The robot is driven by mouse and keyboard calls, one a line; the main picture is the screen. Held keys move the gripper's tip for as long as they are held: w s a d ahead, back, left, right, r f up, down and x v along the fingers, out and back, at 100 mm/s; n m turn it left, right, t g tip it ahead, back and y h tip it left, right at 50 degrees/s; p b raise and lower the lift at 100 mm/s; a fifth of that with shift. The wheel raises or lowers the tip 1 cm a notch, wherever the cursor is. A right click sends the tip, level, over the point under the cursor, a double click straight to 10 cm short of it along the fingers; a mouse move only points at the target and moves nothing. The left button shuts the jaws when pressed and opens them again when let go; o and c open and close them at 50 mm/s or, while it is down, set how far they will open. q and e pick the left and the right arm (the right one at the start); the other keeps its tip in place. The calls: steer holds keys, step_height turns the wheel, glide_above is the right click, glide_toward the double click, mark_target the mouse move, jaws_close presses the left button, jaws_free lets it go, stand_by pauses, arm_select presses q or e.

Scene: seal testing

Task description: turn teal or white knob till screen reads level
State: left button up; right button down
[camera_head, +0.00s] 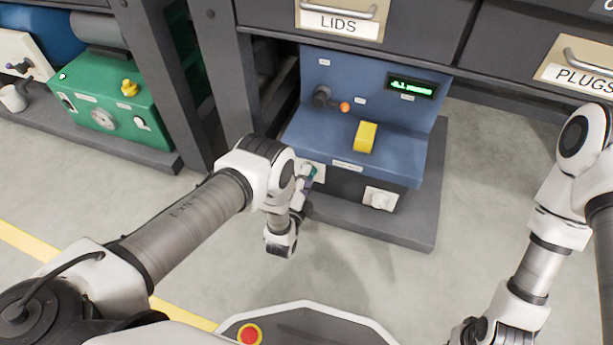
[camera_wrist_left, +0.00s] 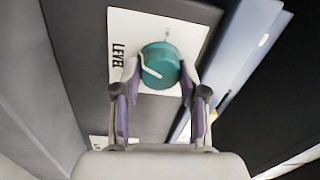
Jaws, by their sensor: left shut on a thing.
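The blue testing machine (camera_head: 349,152) stands under the drawers. Its small screen (camera_head: 412,87) shows green characters too small to read surely. The teal knob (camera_wrist_left: 158,64), with a white pointer line, sits on a white plate marked LEVEL (camera_wrist_left: 117,62). My left gripper (camera_wrist_left: 159,75) is at the machine's front left, its fingers shut on the teal knob from both sides. In the head view the teal knob (camera_head: 311,171) is mostly hidden by my left gripper (camera_head: 307,178). The white knob (camera_head: 380,199) is on the front right, untouched. My right gripper is hardly visible at the bottom edge.
A yellow block-like part (camera_head: 365,136) and an orange-tipped lever (camera_head: 344,107) are on the machine. Drawers marked LIDS (camera_head: 338,24) and PLUGS (camera_head: 583,77) are above. A green device (camera_head: 108,107) stands at left. The floor right of the machine is clear.

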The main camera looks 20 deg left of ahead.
arm_select(q)
steer(key=shift+m, duration=1)
steer(key=shift+w, duration=0.1)
steer(key=o, duration=1.1)
steer(key=shift+o, duration=0.2)
steer(key=s, duration=0.7)
steer(key=shift+s+f, duration=0.2)
steer(key=shift+s, duration=0.1)
